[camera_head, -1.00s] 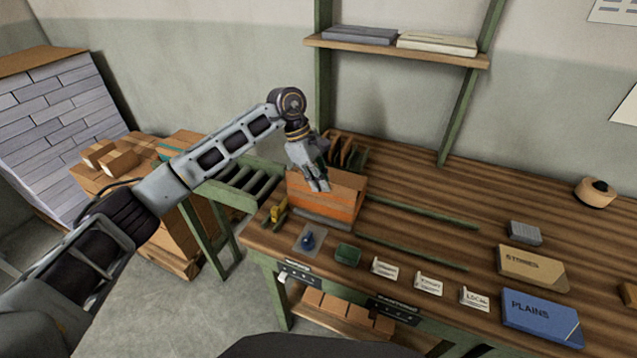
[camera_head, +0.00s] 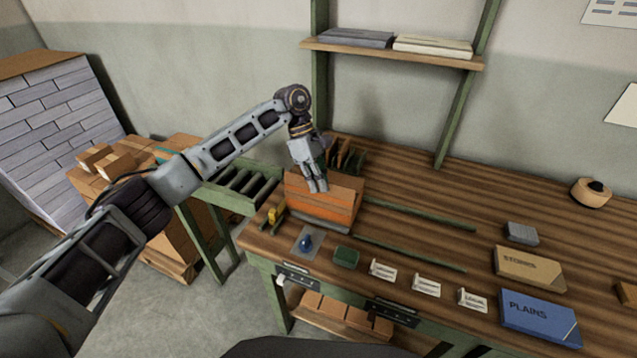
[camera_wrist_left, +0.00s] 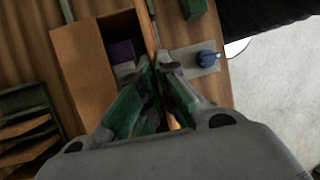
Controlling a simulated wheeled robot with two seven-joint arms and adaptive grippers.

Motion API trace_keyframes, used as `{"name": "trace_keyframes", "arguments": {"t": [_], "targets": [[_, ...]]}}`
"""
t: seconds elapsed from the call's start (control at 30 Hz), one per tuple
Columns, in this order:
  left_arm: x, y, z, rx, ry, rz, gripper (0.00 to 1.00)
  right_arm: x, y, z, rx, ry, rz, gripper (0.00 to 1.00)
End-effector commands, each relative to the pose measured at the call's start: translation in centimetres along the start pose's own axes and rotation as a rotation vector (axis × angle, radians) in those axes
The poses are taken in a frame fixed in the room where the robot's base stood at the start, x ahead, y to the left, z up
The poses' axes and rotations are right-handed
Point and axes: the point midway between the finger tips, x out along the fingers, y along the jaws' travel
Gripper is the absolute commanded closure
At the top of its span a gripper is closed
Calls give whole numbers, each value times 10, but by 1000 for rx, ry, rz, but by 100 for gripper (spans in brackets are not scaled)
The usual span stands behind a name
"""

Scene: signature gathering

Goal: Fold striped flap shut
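An open orange-brown carton (camera_head: 335,212) stands at the left end of the workbench. In the left wrist view its opening shows, with a flap (camera_wrist_left: 80,65) spread out on the left side and a dark purple item (camera_wrist_left: 122,50) inside. My left gripper (camera_head: 317,187) points down at the carton's near upper edge. In the left wrist view its two green-padded fingers (camera_wrist_left: 156,68) are close together, astride that edge, with a narrow gap. I cannot tell whether they pinch it. No stripes can be made out clearly on a flap. My right gripper is not in view.
A blue-knobbed stamp (camera_head: 306,243) and a green block (camera_head: 346,257) sit in front of the carton. Green rails (camera_head: 420,214) run right of it. A roller conveyor (camera_head: 245,187) adjoins on the left. Boards marked STORIES (camera_head: 528,266) and PLAINS (camera_head: 540,317) lie right.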

Motion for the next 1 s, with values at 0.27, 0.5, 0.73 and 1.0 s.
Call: {"name": "trace_keyframes", "arguments": {"t": [0.27,0.5,0.73,1.0], "targets": [[0,0,0,0,0,1,75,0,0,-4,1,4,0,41],[0,0,0,0,0,1,75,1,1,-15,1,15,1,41],[-6,0,0,-1,0,1,75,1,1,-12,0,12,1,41],[-33,0,0,0,0,2,75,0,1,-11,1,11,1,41]]}}
